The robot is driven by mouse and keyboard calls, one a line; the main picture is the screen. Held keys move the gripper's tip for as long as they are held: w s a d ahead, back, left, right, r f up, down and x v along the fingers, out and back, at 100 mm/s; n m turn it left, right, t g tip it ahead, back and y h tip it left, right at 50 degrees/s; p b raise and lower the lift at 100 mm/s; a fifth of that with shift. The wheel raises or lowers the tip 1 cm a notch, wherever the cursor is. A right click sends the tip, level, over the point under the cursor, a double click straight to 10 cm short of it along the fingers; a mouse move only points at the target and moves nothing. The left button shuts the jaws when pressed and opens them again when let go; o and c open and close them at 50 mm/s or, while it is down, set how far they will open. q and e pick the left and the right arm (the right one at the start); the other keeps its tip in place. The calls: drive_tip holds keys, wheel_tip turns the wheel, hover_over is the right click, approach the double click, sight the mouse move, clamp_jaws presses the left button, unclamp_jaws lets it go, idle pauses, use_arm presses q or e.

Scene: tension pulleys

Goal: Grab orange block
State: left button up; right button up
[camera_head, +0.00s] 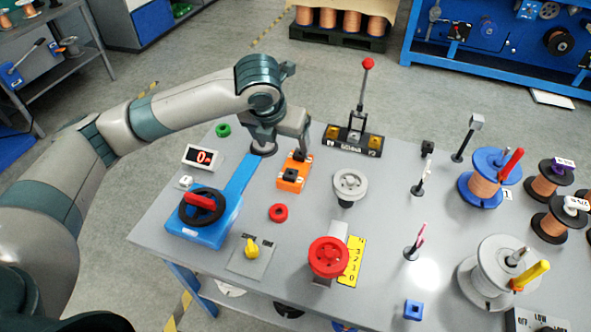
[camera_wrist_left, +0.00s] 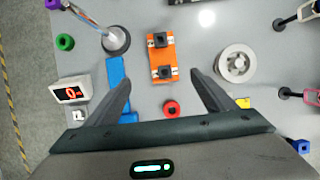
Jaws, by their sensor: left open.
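The orange block (camera_head: 294,171) lies on the grey table, just below and beside my left gripper in the head view. It has dark square knobs and light metal parts at its ends. In the left wrist view the orange block (camera_wrist_left: 162,57) is upright in the picture, ahead of and between the two fingers. My left gripper (camera_wrist_left: 168,90) is open and empty, its dark fingers spread wide. In the head view my left gripper (camera_head: 300,150) hangs above the table close to the block's far end. My right gripper is not in view.
A blue device with a red handle (camera_head: 200,207) and a counter display (camera_head: 203,158) stand left of the block. A red ring (camera_head: 278,212) lies in front of it. A grey pulley (camera_head: 350,185) stands to its right, and a lever base (camera_head: 352,142) behind.

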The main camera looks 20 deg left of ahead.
use_arm(q)
approach(295, 167)
drive_tip(key=shift+w+a+f+p, duration=0.1)
drive_tip(key=shift+a+f+p, duration=0.1)
drive_tip(key=shift+f, duration=0.3)
drive_tip(key=shift+a+f+p, duration=0.1)
drive_tip(key=shift+f+p, duration=0.1)
drive_tip(key=shift+f, duration=0.35)
drive_tip(key=shift+w+f, duration=0.2)
drive_tip(key=shift+f, duration=0.25)
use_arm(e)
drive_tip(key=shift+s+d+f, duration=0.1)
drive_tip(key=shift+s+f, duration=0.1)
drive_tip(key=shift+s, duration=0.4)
